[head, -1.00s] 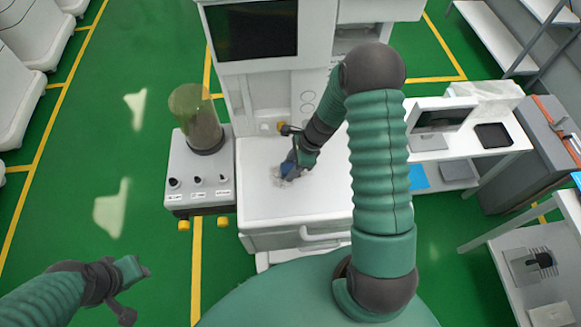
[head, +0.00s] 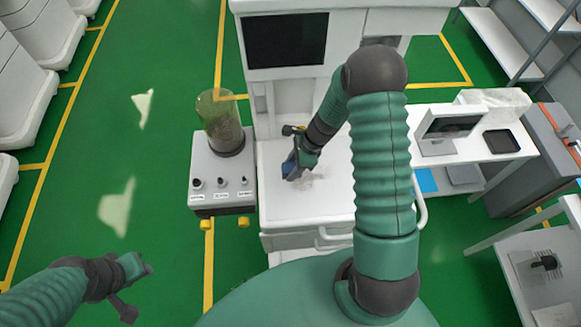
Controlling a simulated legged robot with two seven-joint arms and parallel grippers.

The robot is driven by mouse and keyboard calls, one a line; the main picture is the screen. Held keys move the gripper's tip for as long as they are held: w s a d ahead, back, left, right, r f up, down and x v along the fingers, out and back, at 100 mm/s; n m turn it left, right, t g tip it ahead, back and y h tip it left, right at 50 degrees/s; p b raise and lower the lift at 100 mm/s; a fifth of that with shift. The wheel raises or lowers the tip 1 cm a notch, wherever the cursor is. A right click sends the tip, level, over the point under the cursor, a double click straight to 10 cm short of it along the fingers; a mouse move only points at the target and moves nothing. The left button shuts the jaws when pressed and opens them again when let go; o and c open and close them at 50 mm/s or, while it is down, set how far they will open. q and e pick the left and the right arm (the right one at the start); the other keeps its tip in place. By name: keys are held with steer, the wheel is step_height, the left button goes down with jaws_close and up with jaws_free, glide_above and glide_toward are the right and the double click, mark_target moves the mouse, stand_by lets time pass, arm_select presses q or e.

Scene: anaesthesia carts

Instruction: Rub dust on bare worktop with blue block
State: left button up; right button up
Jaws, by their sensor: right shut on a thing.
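The white bare worktop (head: 330,201) of the anaesthesia cart lies ahead of me. A faint grey dust patch (head: 311,183) shows on its left part. My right gripper (head: 296,160) reaches down over the worktop and is shut on the blue block (head: 289,168). The block is at the left side of the dust, low at the surface; I cannot tell if it touches. The gripper hides part of the block. My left gripper (head: 142,267) is over the green floor at lower left, away from the cart; its jaw opening is unclear.
A grey unit with knobs (head: 221,192) and a clear canister (head: 223,135) adjoins the worktop's left side. A dark screen (head: 285,41) rises behind. A white side table (head: 470,155) with a monitor stands at right. The worktop's front is clear.

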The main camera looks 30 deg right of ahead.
mark_target(287, 167)
step_height(287, 167, up, 3)
steer(key=shift+f+p, duration=0.1)
steer(key=shift+p, duration=0.9)
steer(key=shift+a+r+p, duration=0.2)
steer(key=shift+r+p, duration=0.35)
steer(key=shift+r, duration=0.15)
steer(key=shift+w+d+f, duration=0.1)
steer(key=shift+d, duration=0.15)
